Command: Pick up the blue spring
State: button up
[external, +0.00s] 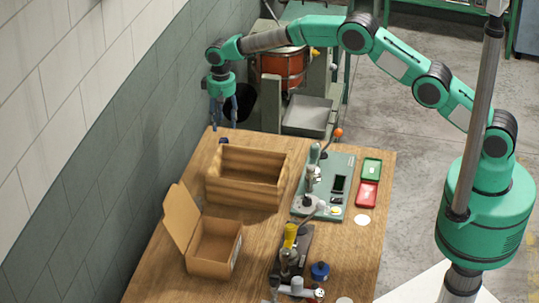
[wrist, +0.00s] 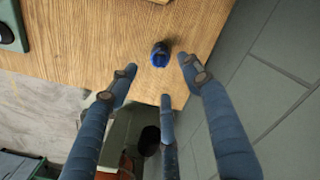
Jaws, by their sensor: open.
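The blue spring (wrist: 160,55) is a small dark-blue coil on the wooden table near its edge in the wrist view. In the external view a small dark-blue object (external: 223,141), which looks like the spring, lies at the table's far-left corner. My gripper (wrist: 160,76) has three blue fingers, spread open and empty. In the wrist view the spring appears just beyond the fingertips, between the two upper ones, and no finger visibly touches it. In the external view my gripper (external: 222,115) points down above that corner.
A wooden box (external: 246,178) stands near the spring, and an open cardboard box (external: 213,248) is farther forward. A green fixture board (external: 326,188) sits to the right. The grey wall (external: 110,170) runs close along the table's left side. A shelf cart (external: 308,116) stands beyond the table.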

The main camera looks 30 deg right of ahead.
aim_at(224, 140)
jog(key=shift+f, duration=2.15)
jog(key=shift+s+f, duration=0.15)
jog(key=shift+f, duration=2.45)
grip_shut()
jog(key=shift+r, duration=0.1)
